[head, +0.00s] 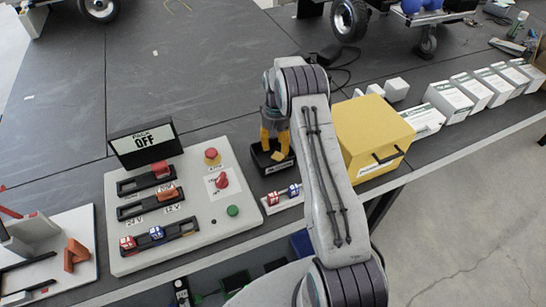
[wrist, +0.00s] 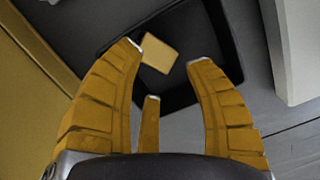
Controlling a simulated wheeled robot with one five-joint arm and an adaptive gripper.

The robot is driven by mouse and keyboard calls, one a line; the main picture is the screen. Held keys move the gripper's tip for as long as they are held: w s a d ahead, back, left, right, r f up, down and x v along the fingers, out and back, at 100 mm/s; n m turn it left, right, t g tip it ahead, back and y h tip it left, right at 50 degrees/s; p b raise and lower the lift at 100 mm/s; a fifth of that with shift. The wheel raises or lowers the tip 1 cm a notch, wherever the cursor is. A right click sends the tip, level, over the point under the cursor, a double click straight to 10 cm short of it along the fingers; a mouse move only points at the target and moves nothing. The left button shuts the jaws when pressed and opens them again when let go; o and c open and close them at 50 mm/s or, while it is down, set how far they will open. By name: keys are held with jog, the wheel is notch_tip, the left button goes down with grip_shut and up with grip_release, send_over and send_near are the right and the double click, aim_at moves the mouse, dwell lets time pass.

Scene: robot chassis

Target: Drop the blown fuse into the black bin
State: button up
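The black bin (head: 262,161) stands on the dark deck between the control panel and the yellow case. My gripper (head: 275,142) points down over it. In the wrist view, my gripper (wrist: 167,56) has its yellow fingers spread apart with nothing held between them. A small flat tan square (wrist: 158,53) lies within the outline of the bin (wrist: 226,40), just beyond the fingertips. I cannot tell for sure whether it is the blown fuse. My fingers hide part of the bin in both views.
The pale control panel (head: 225,160) at left carries fuse slots, red knobs and a "PACK OFF" sign (head: 145,143). A small holder (head: 283,201) with red and blue fuses sits in front of the bin. The yellow case (head: 372,130) stands close on the right, with white boxes (head: 447,101) beyond.

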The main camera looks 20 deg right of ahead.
notch_tip(320, 180, up, 12)
jog(key=w, duration=0.1)
jog(key=shift+w+d, duration=0.15)
jog(key=shift+w, duration=0.1)
dwell(0.5)
dwell(0.5)
jog(key=s+a+f+g, duration=0.1)
jog(key=s+a+f, duration=0.1)
jog(key=s+f, duration=0.55)
jog(key=s+a+r+n+t, duration=0.1)
jog(key=s+a+r+t, duration=0.2)
jog(key=s+r, duration=0.8)
jog(key=s+a+r+n+t, duration=0.2)
jog(key=s+a+r, duration=0.4)
jog(key=s+r, duration=0.6)
jog(key=shift+s+a+t, duration=0.15)
jog(key=shift+s+t, duration=0.75)
jog(key=shift+s, duration=0.75)
